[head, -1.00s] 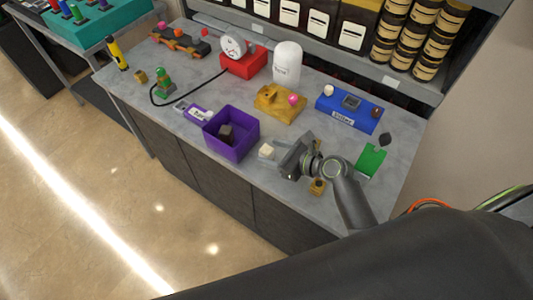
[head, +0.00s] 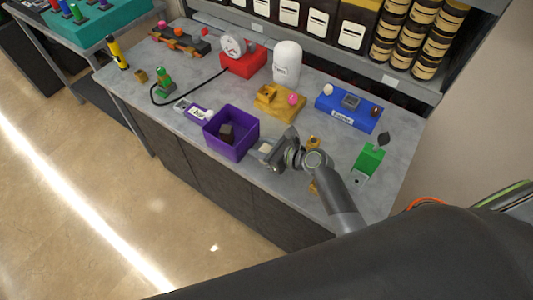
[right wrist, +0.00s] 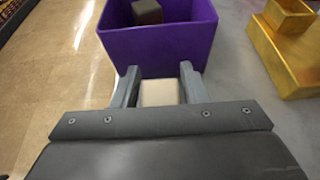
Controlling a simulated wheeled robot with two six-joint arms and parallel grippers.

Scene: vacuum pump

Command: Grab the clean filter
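The clean filter looks to be the small cream-white block (right wrist: 159,92) on the counter, just right of the purple bin (head: 231,135). In the head view it shows only partly (head: 266,147), next to my right gripper (head: 262,156). In the right wrist view the two fingers (right wrist: 160,84) stand on either side of the block, with slim gaps that look free. The gripper appears open around it. A dark brown block (head: 227,132) lies inside the purple bin, which also shows in the right wrist view (right wrist: 165,42). My left gripper is not in view.
A yellow block stand (head: 280,105), a blue holder (head: 347,110), a red gauge base (head: 243,65) and a white cylinder (head: 287,62) stand behind. A green piece (head: 370,157) is at the right. A white-and-purple tool (head: 194,109) lies left of the bin.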

